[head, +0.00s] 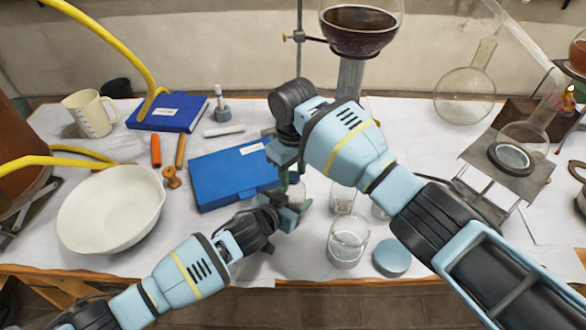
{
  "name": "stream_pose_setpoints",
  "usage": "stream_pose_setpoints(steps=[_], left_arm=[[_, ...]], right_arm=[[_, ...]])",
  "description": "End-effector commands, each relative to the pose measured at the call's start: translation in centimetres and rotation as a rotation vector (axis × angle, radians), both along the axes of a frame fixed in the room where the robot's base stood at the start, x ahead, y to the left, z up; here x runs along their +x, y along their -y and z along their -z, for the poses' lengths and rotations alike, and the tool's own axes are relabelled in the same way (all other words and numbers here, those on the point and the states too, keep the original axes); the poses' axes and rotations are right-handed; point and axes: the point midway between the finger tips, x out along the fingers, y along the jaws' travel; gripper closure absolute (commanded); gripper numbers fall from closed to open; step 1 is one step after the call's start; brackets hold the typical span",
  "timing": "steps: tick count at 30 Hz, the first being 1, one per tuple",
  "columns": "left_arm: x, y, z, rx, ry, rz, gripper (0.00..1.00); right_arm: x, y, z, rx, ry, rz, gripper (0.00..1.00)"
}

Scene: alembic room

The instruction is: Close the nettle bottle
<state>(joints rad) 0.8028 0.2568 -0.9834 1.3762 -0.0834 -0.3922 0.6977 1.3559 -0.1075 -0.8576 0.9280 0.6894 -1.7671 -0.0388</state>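A small glass bottle (297,191), likely the nettle bottle, shows in part between my two grippers near the middle of the table. Green shows around its neck, but the label and most of its body are hidden. My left gripper (292,213) is low at the bottle's side, its fingers close around or beside the glass. My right gripper (284,165) points down right above the bottle's top. Whether it holds a cap or stopper cannot be told. A round blue lid (391,257) lies flat on the table to the right.
An open glass jar (348,241) and a smaller glass (342,199) stand right of the grippers. A blue case (225,178) lies just behind and left. A white bowl (110,208) is at left. A metal stand (503,165) with a flask is at right. The front edge is close.

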Motion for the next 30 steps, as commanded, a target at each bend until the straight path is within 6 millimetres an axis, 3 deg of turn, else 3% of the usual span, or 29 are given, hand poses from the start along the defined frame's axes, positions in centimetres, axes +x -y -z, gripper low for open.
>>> stream_pose_setpoints(steps=[1,9,14,22,26,27,30], left_arm=[[-0.01,-0.01,0.04,0.001,-0.001,0.0,1.0],[-0.01,-0.01,0.04,0.001,-0.001,0.0,1.0],[-0.01,-0.01,0.04,0.001,-0.001,0.0,1.0],[-0.02,0.0,0.04,0.001,-0.001,0.0,1.0],[-0.02,0.0,0.03,0.001,-0.001,0.0,1.0],[-0.02,0.0,0.03,0.001,-0.001,0.0,1.0],[-0.02,0.0,0.03,0.001,-0.001,0.0,1.0]], right_arm=[[0.01,0.01,0.01,0.0,0.0,0.0,0.66],[0.0,0.0,-0.01,0.0,0.0,0.0,0.99],[-0.04,-0.08,0.02,0.002,-0.001,0.07,1.0],[-0.06,-0.11,0.05,0.002,-0.002,0.447,1.0],[-0.01,-0.04,0.01,0.001,0.001,0.433,1.0],[0.0,-0.03,0.01,0.001,0.001,0.433,0.7],[0.0,-0.03,0.0,0.001,0.001,0.432,0.57]])
